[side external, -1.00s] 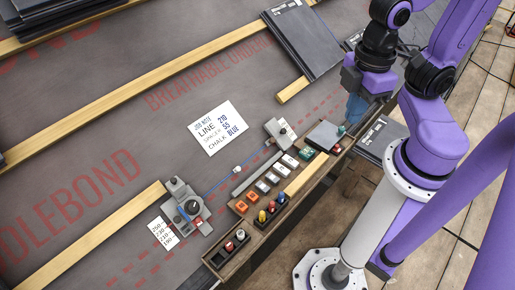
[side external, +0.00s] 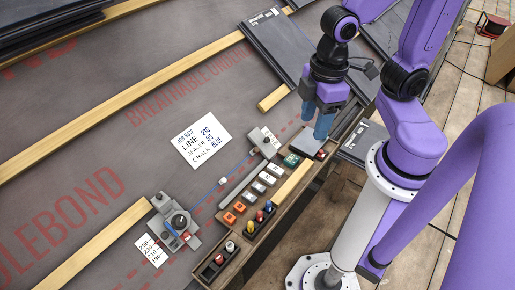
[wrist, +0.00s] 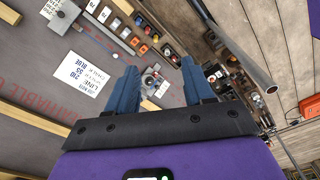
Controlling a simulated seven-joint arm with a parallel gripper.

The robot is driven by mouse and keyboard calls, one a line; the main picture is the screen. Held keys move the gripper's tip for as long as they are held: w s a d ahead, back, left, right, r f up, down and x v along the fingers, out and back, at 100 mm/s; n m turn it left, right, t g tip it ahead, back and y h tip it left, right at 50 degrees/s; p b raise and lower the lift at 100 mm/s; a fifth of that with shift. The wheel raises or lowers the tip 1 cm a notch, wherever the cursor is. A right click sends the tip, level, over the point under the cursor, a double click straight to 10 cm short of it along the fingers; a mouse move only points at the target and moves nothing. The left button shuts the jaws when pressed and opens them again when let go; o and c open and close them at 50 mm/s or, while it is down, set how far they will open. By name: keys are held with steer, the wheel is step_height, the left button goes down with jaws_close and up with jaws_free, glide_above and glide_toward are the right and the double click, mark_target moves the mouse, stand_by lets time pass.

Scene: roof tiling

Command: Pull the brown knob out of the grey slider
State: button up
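The grey slider (side external: 264,142) lies on the dark roof sheet near the right end of the blue line. A small knob (side external: 267,139) stands on it; its brown colour is not clear at this size. The slider also shows at the top left of the wrist view (wrist: 62,17). My gripper (side external: 322,134) hangs to the right of the slider, apart from it, above the end of the wooden tray. In the wrist view its two blue fingers (wrist: 160,68) are spread with nothing between them.
A wooden tray (side external: 222,277) with several coloured blocks runs beside the slider. A grey fixture with a dark knob (side external: 180,221) stands at the lower left. A paper note (side external: 205,140) lies left of the slider. Dark tiles (side external: 285,48) and wooden battens (side external: 110,90) lie beyond.

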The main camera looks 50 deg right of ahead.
steer(key=w+f+m, duration=0.3)
steer(key=w+f, duration=0.3)
steer(key=w, duration=0.3)
steer(key=m+t, duration=0.4)
steer(key=m, duration=0.4)
glide_above(257, 149)
steer(key=s, duration=0.7)
step_height(257, 149, down, 21)
steer(key=shift+h, duration=0.3)
steer(key=x, duration=1.7)
steer(key=shift+f, duration=0.25)
jaws_close()
